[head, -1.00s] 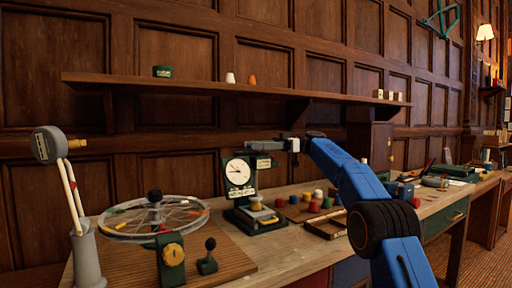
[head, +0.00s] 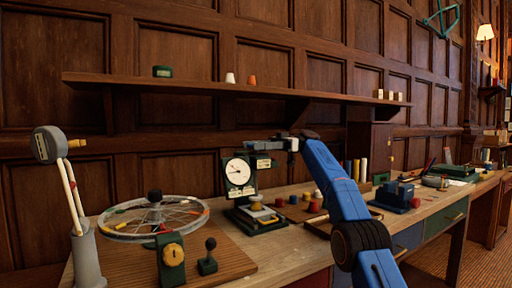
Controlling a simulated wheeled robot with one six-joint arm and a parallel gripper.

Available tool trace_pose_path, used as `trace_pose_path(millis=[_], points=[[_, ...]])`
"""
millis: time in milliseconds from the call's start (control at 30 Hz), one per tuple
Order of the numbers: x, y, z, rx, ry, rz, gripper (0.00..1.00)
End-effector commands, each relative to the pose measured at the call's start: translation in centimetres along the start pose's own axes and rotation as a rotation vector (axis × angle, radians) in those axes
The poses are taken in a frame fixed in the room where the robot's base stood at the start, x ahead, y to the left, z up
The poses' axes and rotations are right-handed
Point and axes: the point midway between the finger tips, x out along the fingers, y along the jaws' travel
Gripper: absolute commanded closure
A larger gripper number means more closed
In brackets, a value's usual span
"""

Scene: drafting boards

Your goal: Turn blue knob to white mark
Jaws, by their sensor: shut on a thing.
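My gripper (head: 253,144) is at the upper right of a dial gauge on a green stand, jaws toward the left. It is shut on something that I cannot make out. The gauge's round white dial (head: 238,171) faces me. A small labelled plate (head: 263,162) shows just below my gripper. I cannot make out a blue knob or its white mark for certain. A blue device (head: 397,195) stands on the bench to the right, apart from my gripper.
Several coloured pieces, one a red piece (head: 313,207), lie right of the gauge. A spoked wheel (head: 154,217), a green stand with a yellow knob (head: 173,252) and a short black-topped lever (head: 208,257) stand at left. A shelf (head: 230,88) runs above.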

Motion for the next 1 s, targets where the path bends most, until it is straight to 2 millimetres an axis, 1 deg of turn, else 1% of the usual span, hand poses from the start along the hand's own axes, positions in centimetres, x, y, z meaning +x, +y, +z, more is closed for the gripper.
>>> trace_pose_path(millis=[767, 800, 867, 900, 1000], points=[[0.10, -0.04, -0.11, -0.001, 0.001, -0.021, 0.74], [0.10, -0.04, -0.11, -0.001, 0.001, -0.021, 0.49], [0.10, -0.04, -0.10, -0.001, 0.000, -0.021, 0.35], [0.09, -0.03, -0.09, -0.001, 0.000, -0.021, 0.33], [0.06, -0.03, -0.07, 0.000, 0.000, -0.020, 0.33]])
